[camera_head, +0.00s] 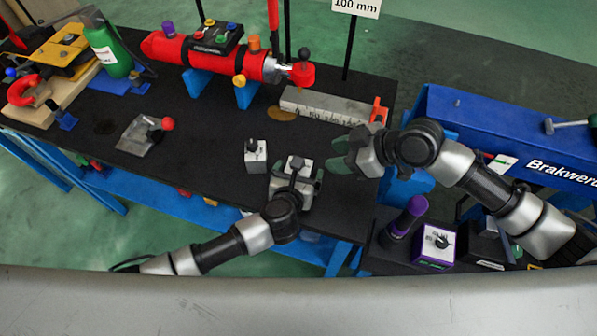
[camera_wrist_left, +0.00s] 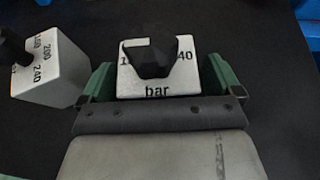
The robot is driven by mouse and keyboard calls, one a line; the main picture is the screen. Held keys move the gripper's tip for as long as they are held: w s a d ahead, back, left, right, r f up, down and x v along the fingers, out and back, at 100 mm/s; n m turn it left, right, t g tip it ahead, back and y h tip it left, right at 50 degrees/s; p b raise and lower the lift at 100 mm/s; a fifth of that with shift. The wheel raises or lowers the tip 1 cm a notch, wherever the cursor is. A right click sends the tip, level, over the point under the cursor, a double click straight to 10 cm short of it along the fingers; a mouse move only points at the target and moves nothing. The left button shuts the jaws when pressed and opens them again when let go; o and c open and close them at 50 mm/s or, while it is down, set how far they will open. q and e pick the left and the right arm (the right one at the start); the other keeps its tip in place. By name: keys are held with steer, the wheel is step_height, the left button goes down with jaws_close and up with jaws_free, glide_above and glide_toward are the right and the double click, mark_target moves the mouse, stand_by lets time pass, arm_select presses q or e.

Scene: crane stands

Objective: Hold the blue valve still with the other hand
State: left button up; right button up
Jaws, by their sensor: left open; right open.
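I cannot single out a blue valve for sure. The left wrist view shows that box (camera_wrist_left: 157,90), marked "bar", between the fingers (camera_wrist_left: 158,66). My right gripper (camera_head: 350,157) is open and empty at the bench's right side.
A second white dial box (camera_head: 255,158) stands just left of my left gripper. A red cylinder (camera_head: 215,55) on blue supports lies at the back. A grey measuring block (camera_head: 325,106), a green bottle (camera_head: 108,50) and a red-knobbed lever (camera_head: 145,135) are on the bench (camera_head: 200,130). A blue Brakwerd box (camera_head: 500,120) is at right.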

arm_select(q)
steer(key=c, duration=1.6)
